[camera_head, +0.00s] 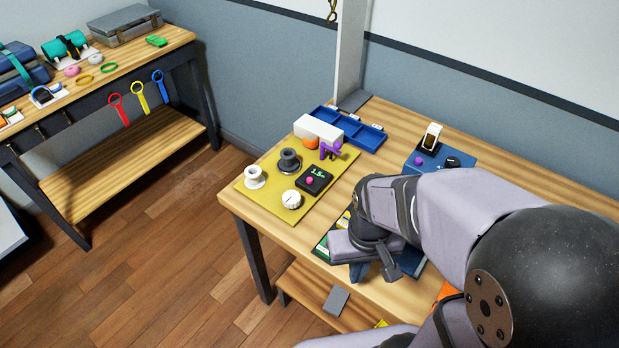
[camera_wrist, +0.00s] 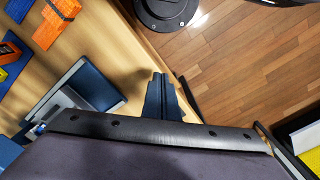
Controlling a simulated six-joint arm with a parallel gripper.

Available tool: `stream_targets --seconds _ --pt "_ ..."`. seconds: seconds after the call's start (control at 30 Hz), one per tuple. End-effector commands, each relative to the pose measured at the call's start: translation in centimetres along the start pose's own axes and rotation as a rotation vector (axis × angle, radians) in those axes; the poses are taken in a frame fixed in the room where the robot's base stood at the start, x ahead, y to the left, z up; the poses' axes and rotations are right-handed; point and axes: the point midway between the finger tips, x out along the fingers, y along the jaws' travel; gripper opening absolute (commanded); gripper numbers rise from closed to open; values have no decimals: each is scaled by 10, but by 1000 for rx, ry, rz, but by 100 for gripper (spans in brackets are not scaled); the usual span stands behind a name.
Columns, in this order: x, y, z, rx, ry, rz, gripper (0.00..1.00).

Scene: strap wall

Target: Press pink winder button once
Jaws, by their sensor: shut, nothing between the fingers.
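The pink winder button (camera_head: 310,180) sits on a small black box (camera_head: 318,187) with a lit green readout, on the yellow board (camera_head: 262,206) at the left part of the table. My gripper (camera_head: 359,273) is to the right of the box and nearer the table's front edge, clear of the button. In the wrist view its dark blue fingers (camera_wrist: 165,98) are together and empty, above the table edge. The button does not show in the wrist view.
The board also carries a white spool (camera_head: 254,177), a dark spool (camera_head: 289,160), a white knob (camera_head: 291,199) and a purple clamp (camera_head: 331,149) near the button. A blue tray (camera_head: 370,139) stands behind. My arm hides part of the table's right side.

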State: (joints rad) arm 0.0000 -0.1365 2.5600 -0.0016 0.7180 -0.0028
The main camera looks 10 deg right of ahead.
Motion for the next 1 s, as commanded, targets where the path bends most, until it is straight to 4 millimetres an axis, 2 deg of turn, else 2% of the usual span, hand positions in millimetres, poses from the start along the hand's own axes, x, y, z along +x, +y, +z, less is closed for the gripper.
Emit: stream_targets --seconds 0.4,0.57,0.8,0.87,1.0 --pt "0 0 0 0 0 0 0" --pt "-7 1 0 7 -2 0 0" --pt "-12 8 18 40 -120 -3 0" --pt "-13 9 18 55 -151 -8 0" --pt "-16 -15 -2 229 -187 -118 0"
